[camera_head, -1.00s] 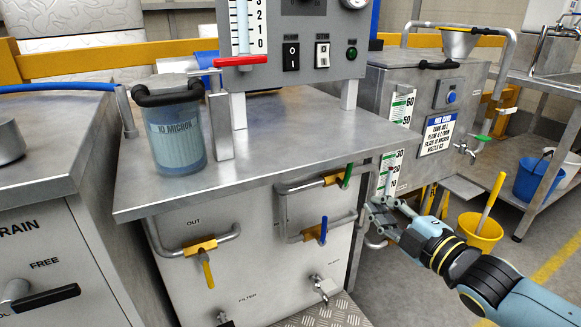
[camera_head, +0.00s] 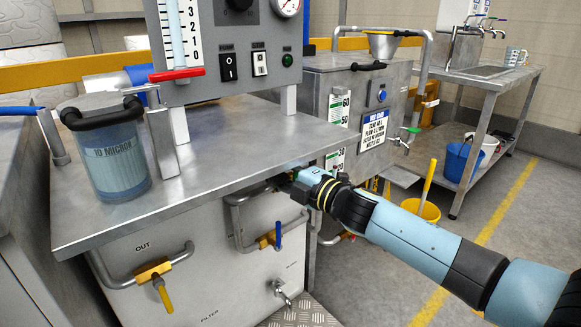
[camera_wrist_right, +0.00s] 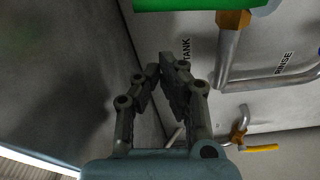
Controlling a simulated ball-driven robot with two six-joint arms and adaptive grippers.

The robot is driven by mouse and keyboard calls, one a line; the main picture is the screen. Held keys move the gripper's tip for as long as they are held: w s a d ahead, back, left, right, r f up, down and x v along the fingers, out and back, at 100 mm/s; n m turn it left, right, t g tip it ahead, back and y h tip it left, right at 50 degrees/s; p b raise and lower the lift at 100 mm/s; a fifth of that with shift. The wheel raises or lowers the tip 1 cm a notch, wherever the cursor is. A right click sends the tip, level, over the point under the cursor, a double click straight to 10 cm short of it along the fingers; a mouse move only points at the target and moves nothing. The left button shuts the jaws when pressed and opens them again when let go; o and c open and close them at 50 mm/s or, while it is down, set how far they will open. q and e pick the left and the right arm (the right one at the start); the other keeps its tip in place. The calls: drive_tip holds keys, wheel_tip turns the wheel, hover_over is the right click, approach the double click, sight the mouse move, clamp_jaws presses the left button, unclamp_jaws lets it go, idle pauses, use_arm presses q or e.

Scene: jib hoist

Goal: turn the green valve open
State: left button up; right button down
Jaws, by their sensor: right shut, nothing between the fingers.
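The green valve's handle (camera_wrist_right: 190,4) runs along the top edge of the right wrist view. Its brass body (camera_wrist_right: 234,19) sits on a grey pipe next to the word TANK. My right gripper (camera_wrist_right: 160,72) is shut and empty, with its fingertips below the green handle in that picture and apart from it. In the head view my right gripper (camera_head: 292,184) is under the bench top's front edge, by the upper pipe, and it and the wrist hide most of the valve. My left gripper is not in view.
The steel bench top (camera_head: 240,165) overhangs the panel close above my right gripper. A blue-handled valve (camera_head: 278,236) is below left, a yellow-handled valve (camera_head: 155,272) further left. A tap (camera_head: 281,290) sticks out lower down. A yellow bucket (camera_head: 420,212) stands on the floor at right.

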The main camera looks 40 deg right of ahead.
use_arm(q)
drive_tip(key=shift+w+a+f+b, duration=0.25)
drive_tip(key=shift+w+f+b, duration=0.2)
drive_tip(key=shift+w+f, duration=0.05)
use_arm(e)
drive_tip(key=d, duration=0.2)
drive_tip(key=d+f, duration=0.1)
drive_tip(key=shift+s+d, duration=0.35)
drive_tip(key=shift+s, duration=0.05)
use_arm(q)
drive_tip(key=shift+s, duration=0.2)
use_arm(e)
drive_tip(key=shift+r, duration=0.1)
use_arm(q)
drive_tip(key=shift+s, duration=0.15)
use_arm(e)
drive_tip(key=shift+d+m, duration=0.2)
drive_tip(key=shift+m, duration=0.1)
